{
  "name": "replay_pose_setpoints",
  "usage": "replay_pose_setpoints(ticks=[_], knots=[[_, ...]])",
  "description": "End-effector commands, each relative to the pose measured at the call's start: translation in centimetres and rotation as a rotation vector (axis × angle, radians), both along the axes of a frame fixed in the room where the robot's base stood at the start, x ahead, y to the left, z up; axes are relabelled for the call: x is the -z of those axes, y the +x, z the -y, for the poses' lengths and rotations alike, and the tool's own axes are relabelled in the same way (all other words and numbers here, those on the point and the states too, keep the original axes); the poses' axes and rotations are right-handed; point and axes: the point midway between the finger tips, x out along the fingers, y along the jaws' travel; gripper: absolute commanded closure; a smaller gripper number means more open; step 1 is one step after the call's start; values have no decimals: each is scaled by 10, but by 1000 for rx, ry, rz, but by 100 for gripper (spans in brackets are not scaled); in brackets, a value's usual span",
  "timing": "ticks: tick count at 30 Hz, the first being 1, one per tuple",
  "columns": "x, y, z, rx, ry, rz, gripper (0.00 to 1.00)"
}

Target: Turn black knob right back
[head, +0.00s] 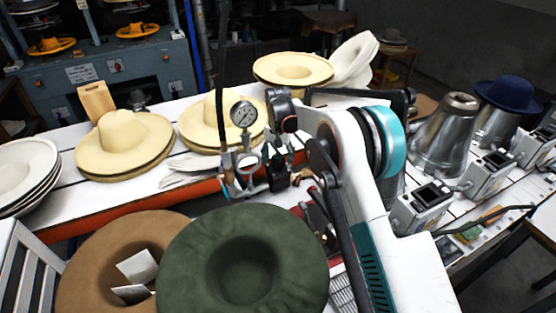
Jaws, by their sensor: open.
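My gripper (280,172) seems to be the dark cluster below the round wrist of my arm, small and partly merged with dark fittings behind it. It is open, and no object shows between its fingers. It is close to the valve and pipe fittings (243,165) below a round pressure gauge (243,113), at the middle of the work table. Small black parts sit among these fittings, but I cannot tell which is the black knob. My arm hides part of this area.
A green felt hat (245,265) and a brown hat (100,265) fill the front. Cream hats (122,140) stand on the white table (55,195). At the right are metal hat forms (440,135), grey control boxes (422,205) and a blue hat (508,93). A dark hose (222,60) hangs by the gauge.

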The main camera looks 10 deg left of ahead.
Motion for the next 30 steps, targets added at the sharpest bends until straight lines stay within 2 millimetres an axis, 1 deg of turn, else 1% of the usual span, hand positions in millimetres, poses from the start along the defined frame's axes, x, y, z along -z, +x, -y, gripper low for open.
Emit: replay_pose_setpoints(ticks=[8,9,14,15,24,30], knots=[[2,0,0,0,0,0,36],[2,0,0,0,0,0,41],[1,0,0,0,0,0,77],[1,0,0,0,0,0,81],[2,0,0,-21,0,0,81],[2,0,0,-106,0,0,81]])
